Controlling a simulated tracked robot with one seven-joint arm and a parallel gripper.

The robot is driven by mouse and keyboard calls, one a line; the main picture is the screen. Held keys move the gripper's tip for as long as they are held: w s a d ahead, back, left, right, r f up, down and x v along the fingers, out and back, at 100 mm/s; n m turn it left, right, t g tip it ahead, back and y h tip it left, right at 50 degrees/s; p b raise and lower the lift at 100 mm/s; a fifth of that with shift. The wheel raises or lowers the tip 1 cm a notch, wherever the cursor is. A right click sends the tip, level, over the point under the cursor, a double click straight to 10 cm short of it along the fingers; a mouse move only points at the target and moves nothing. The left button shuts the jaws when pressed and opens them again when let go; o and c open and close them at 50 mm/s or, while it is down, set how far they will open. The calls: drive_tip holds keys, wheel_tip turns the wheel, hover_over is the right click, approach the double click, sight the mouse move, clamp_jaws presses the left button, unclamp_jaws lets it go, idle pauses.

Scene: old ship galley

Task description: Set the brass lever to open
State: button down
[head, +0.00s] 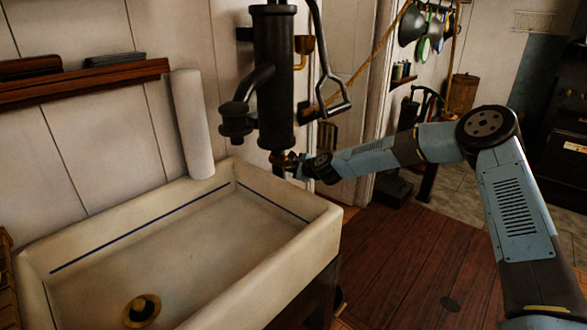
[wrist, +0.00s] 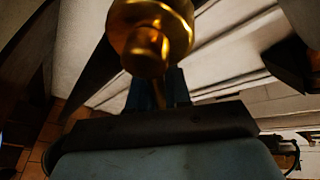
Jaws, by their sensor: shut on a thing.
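The brass lever (wrist: 150,28) fills the top middle of the wrist view as a rounded, shiny brass body with a stub toward me. In the head view a little brass (head: 277,158) shows at the foot of the dark pump (head: 273,75), just above the sink's back right corner. My gripper (head: 292,162) reaches in from the right and is shut on the lever there. In the wrist view my gripper's fingers (wrist: 160,88) meet the brass stub. The lever's full shape and its angle are mostly hidden, so I cannot tell its setting.
A cream sink (head: 325,228) with a brass drain (head: 141,311) stands below and left of my gripper. A pale upright cylinder (head: 192,122) stands behind it. The pump's handle (head: 328,80) hangs just above my forearm.

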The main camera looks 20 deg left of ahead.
drive_tip(key=shift+s+f, duration=0.1)
drive_tip(key=shift+f, duration=0.05)
drive_tip(key=c, duration=1.3)
unclamp_jaws()
drive_tip(key=shift+a+f, duration=0.1)
drive_tip(key=shift+o, duration=0.8)
drive_tip(key=v, duration=1.3)
drive_tip(key=shift+d, duration=0.3)
